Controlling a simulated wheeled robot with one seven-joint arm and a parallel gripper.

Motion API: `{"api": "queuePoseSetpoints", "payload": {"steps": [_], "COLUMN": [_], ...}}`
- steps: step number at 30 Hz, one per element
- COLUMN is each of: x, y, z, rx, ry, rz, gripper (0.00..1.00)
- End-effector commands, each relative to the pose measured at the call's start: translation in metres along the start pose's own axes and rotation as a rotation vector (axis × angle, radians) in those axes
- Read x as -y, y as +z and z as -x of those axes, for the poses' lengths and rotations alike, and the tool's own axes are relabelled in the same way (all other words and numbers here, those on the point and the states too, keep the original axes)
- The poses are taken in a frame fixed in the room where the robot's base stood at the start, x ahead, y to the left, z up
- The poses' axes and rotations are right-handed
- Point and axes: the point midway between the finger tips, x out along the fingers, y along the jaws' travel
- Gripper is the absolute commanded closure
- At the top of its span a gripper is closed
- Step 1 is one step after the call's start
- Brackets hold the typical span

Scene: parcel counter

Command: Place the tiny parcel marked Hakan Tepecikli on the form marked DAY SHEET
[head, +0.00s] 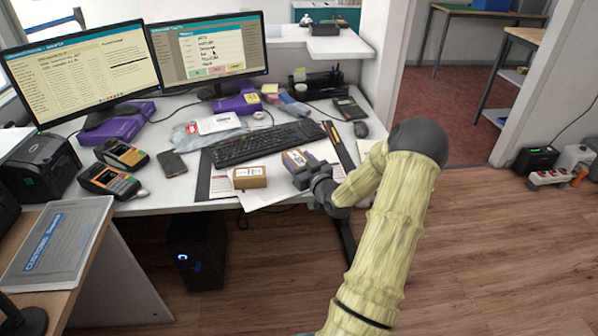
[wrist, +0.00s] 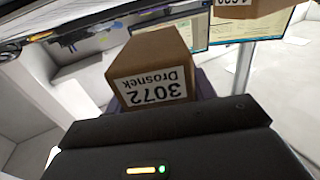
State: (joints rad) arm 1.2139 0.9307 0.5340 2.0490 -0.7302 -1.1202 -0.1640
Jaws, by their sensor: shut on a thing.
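My gripper (head: 305,172) is above the front of the desk, its jaws shut on a small brown parcel (head: 294,160). In the wrist view a brown parcel (wrist: 152,62) fills the space just past the gripper; its white label reads "3072 Drosnek" upside down. Another small brown parcel (head: 250,178) with a white label stands to the left on white papers. A brown box (wrist: 250,8) with a partly cut label shows at the wrist view's top edge. The name Hakan Tepecikli is not readable on either parcel. White sheets (head: 272,194) lie under the parcels; DAY SHEET cannot be read.
A black keyboard (head: 262,143) lies behind the parcels, with two monitors (head: 208,50) farther back. Card terminals (head: 108,181) and a phone (head: 172,163) are at left. A mouse (head: 361,129) and calculator (head: 349,109) are at right. A dark ruler-like strip (head: 338,146) lies near the gripper.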

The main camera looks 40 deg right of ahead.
Motion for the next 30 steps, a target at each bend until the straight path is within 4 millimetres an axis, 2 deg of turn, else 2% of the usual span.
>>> {"api": "queuePoseSetpoints", "payload": {"steps": [4,11,23,24,27,30], "x": [0.0,0.0,0.0,0.0,0.0,0.0], "y": [0.007,0.036,0.041,0.04,0.04,0.04], "z": [0.0,0.0,0.0,0.0,0.0,0.0], "rx": [0.0,0.0,-0.001,0.0,0.0,0.0], "ry": [0.0,0.0,0.0,0.0,0.0,0.0], "rz": [-0.002,-0.004,-0.001,-0.001,-0.001,-0.001], "gripper": [0.74,0.74,0.74,0.4,0.24,0.24]}}
